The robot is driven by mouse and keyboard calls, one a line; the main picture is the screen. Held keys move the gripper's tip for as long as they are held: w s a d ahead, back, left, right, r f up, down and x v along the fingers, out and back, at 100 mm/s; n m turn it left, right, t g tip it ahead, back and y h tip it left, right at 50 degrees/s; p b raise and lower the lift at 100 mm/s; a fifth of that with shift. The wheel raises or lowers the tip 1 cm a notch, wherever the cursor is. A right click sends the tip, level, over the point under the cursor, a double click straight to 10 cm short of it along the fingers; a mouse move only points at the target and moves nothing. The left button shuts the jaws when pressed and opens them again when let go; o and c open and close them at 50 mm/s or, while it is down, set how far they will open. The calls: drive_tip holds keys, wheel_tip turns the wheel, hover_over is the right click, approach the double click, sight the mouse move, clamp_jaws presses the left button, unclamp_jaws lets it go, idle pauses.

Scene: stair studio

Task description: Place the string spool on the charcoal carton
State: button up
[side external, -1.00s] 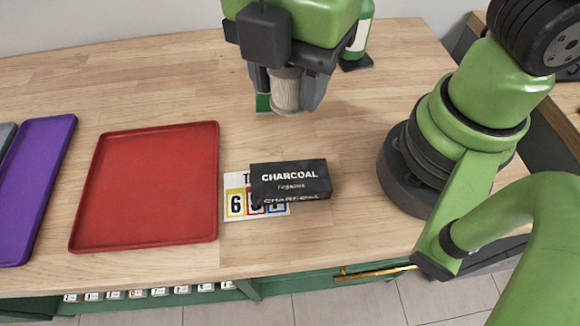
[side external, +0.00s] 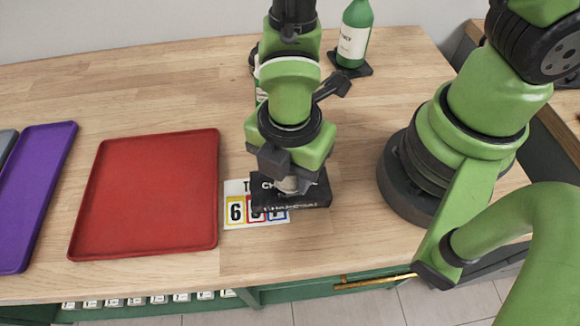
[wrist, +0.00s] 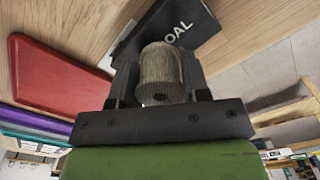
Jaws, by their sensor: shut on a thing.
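The string spool (wrist: 160,70) is a pale beige cylinder. My gripper (wrist: 160,88) is shut on it, one finger on each side, in the wrist view. In the side external view my gripper (side external: 290,186) is over the charcoal carton (side external: 318,192), and the spool (side external: 288,185) shows only in part between the fingers. The carton is a dark flat box with white lettering; it also shows behind the spool in the wrist view (wrist: 205,28). The arm hides much of its top. I cannot tell whether the spool touches the carton.
A green bottle (side external: 354,35) stands at the back on a dark base. Wood left of the arm at the back is clear.

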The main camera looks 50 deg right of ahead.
drive_tip(key=shift+f, duration=0.5)
drive_tip(key=o, duration=0.9)
drive_tip(key=shift+f, duration=0.15)
wheel_tip(320, 180, up, 12)
drive_tip(key=shift+r, duration=0.2)
